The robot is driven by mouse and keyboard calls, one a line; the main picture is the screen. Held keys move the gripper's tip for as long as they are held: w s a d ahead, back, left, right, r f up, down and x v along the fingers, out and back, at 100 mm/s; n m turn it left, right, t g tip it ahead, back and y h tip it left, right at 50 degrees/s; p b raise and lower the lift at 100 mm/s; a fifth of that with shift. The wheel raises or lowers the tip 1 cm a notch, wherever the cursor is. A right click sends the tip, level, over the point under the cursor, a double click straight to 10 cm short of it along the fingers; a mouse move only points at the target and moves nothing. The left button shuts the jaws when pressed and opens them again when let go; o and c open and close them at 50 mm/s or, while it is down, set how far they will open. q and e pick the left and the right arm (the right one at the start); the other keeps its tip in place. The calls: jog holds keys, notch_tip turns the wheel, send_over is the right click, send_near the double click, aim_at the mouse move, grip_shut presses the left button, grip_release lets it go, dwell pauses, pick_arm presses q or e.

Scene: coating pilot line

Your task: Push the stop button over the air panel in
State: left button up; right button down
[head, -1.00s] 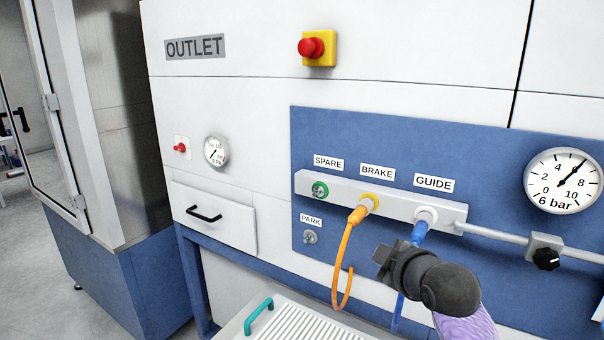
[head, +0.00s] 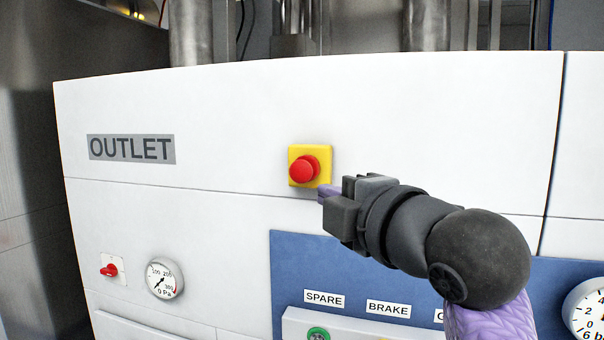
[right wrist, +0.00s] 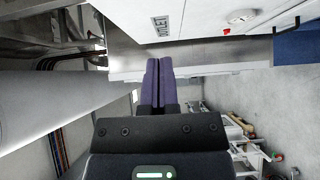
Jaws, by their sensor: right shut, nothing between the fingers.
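The stop button is a red mushroom cap (head: 304,169) on a yellow box (head: 325,153), on the white wall above the blue air panel (head: 295,260). My right gripper (head: 322,192) comes in from the right, its purple fingertips just right of and below the red cap. The tips overlap the lower right corner of the box in the picture; I cannot tell whether they touch it. In the right wrist view the two purple fingers (right wrist: 158,66) lie together, shut and empty. The button does not show there. My left gripper is not in view.
An OUTLET sign (head: 131,148) is left of the button. A small red knob (head: 109,270) and a round gauge (head: 164,279) sit lower left. SPARE (head: 324,299) and BRAKE (head: 388,308) labels and a large gauge (head: 588,310) are below. The wall around the button is clear.

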jog(key=p, duration=0.3)
send_near(294, 172)
jog(key=w+a, duration=0.2)
jog(key=a, duration=0.2)
jog(key=w+p, duration=0.2)
jog(key=w, duration=0.1)
jog(key=shift+d, duration=0.35)
jog(key=shift+w+d, duration=0.1)
jog(key=shift+w, duration=0.2)
jog(key=shift+w, duration=0.15)
